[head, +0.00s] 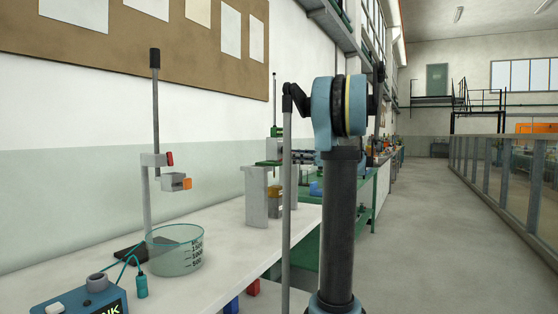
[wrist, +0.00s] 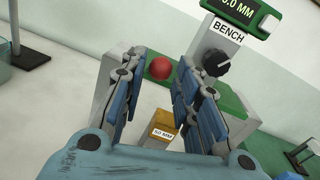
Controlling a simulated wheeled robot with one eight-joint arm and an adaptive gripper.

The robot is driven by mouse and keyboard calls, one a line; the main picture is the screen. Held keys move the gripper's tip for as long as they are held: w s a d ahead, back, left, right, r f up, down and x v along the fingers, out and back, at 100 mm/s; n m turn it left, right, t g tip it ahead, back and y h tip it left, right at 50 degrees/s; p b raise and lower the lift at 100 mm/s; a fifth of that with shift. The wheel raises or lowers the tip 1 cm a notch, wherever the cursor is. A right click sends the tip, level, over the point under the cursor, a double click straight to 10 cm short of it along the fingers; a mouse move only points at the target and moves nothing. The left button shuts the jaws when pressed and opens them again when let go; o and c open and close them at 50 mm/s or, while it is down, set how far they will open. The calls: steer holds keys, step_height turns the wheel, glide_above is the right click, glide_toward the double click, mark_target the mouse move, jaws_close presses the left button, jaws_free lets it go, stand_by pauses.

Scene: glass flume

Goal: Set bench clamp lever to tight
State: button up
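In the wrist view my gripper (wrist: 158,82) is open, with its two blue-padded fingers spread apart. A red ball-shaped knob (wrist: 160,68) shows between the fingertips, with nothing seen gripped; any lever arm behind it is hidden. To its right is a grey unit labelled BENCH (wrist: 229,33) with a black pointed knob (wrist: 216,62). No tight or loose marking is legible. A grey upright block (wrist: 112,78) stands behind the left finger. In the head view the grey blocks (head: 256,196) stand on the bench; my gripper cannot be made out there.
A yellow block labelled in MM (wrist: 159,128) sits below, between the fingers. A green display (wrist: 238,8) tops the BENCH unit. On the white bench (head: 222,240) stand a glass beaker (head: 175,255), a rod stand (head: 155,110) and a blue box (head: 85,302). The aisle at right is clear.

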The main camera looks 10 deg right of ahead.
steer(key=x, duration=0.7)
steer(key=shift+w+a, duration=0.15)
steer(key=shift+a, duration=0.05)
jaws_close()
